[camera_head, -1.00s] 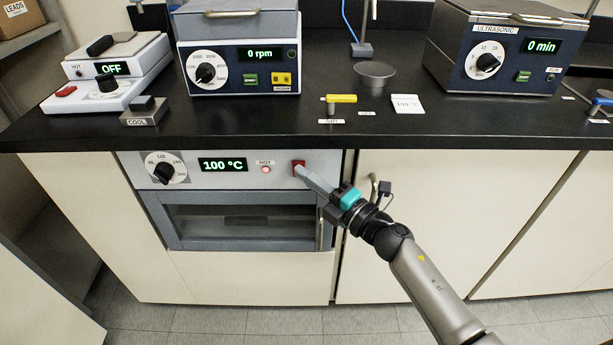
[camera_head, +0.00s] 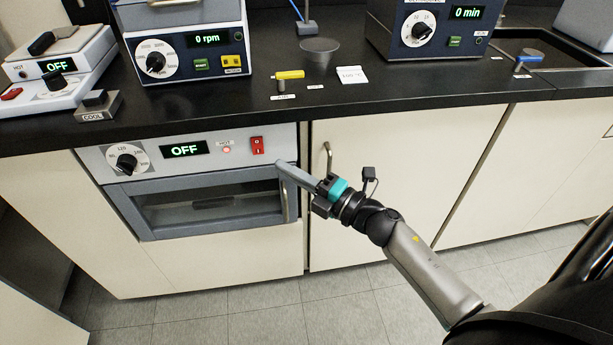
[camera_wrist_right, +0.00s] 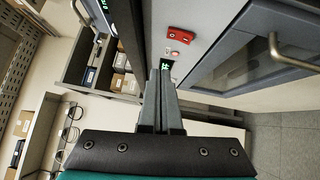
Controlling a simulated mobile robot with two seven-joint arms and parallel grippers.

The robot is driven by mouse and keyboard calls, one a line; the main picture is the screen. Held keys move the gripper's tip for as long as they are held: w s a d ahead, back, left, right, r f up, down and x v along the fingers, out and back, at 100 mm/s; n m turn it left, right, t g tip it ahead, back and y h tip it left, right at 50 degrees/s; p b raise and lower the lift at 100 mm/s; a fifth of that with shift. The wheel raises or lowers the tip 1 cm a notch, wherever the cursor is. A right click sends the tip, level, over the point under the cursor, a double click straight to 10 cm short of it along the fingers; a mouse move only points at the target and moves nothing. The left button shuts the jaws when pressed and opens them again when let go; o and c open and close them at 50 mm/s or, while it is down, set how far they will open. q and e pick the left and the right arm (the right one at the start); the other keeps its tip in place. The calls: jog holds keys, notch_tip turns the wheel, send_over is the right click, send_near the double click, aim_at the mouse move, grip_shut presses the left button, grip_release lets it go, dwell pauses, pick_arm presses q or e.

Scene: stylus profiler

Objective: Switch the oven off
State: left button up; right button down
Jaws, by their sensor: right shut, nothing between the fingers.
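The oven (camera_head: 205,160) is built in under the bench, its door shut. Its display (camera_head: 185,150) reads OFF. The red rocker switch (camera_head: 257,145) is at the right of the panel, and a red HOT lamp (camera_head: 227,149) beside it is lit. The dial (camera_head: 127,160) is at the left of the panel. My right gripper (camera_head: 281,165) is shut and empty, just right of and below the switch, apart from it. In the right wrist view the shut fingers (camera_wrist_right: 162,70) point toward the panel, with the red switch (camera_wrist_right: 177,33) above them. My left gripper is not in view.
The oven door handle (camera_head: 284,200) and a cupboard handle (camera_head: 327,160) stand out near my right gripper. The black bench top (camera_head: 330,100) overhangs above, with a yellow-handled tap (camera_head: 289,76) and several instruments on it. The floor in front is clear.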

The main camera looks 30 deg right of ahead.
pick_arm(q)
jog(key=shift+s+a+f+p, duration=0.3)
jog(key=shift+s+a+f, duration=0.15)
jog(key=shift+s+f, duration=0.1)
pick_arm(e)
jog(key=v, duration=0.2)
jog(key=r+v, duration=0.1)
jog(key=v, duration=0.1)
jog(key=shift+s+f, duration=0.1)
jog(key=shift+s, duration=0.15)
